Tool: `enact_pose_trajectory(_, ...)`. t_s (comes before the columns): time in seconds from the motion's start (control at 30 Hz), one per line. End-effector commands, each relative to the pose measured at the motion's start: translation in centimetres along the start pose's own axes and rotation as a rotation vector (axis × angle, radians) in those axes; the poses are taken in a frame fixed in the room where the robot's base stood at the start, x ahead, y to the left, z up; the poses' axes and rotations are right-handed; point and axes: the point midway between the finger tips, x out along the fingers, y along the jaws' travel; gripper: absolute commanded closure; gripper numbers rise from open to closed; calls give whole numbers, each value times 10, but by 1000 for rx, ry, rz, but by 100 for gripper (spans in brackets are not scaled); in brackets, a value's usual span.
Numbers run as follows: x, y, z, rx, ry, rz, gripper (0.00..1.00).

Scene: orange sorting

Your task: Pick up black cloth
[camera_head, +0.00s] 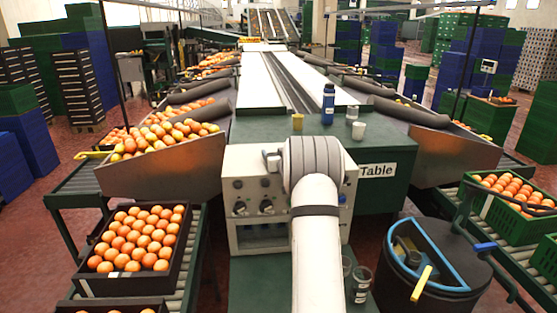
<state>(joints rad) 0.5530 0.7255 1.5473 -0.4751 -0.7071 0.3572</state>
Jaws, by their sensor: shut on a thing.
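I cannot make out a black cloth anywhere in the head view. My white arm rises from the bottom centre to a grey joint in front of the grey-white machine box (250,160). My gripper does not show; the arm hides whatever is behind it. A dark green table (385,185) with a white "Table" label stands behind the box. On it are a blue bottle (328,105), a white cup (358,131), a yellow cup (297,122) and a pale item (351,113).
A black bin (430,270) with a blue rim and yellow-handled items stands at the lower right. Glass jars (361,284) stand beside my arm. A dark crate of oranges (88,284) sits on the left rollers. A green crate (487,203) of oranges is at right.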

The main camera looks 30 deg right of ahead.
Motion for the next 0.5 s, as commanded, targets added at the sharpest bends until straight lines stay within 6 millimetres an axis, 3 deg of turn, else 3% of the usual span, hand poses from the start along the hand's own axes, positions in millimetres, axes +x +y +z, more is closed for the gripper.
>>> enact_pose_trajectory(0.13,0,0,0,0,0,0,52)
enact_pose_trajectory(0.37,0,1,-1,0,1,1,53)
enact_pose_trajectory(0.5,-1,1,-16,-1,4,1,53)
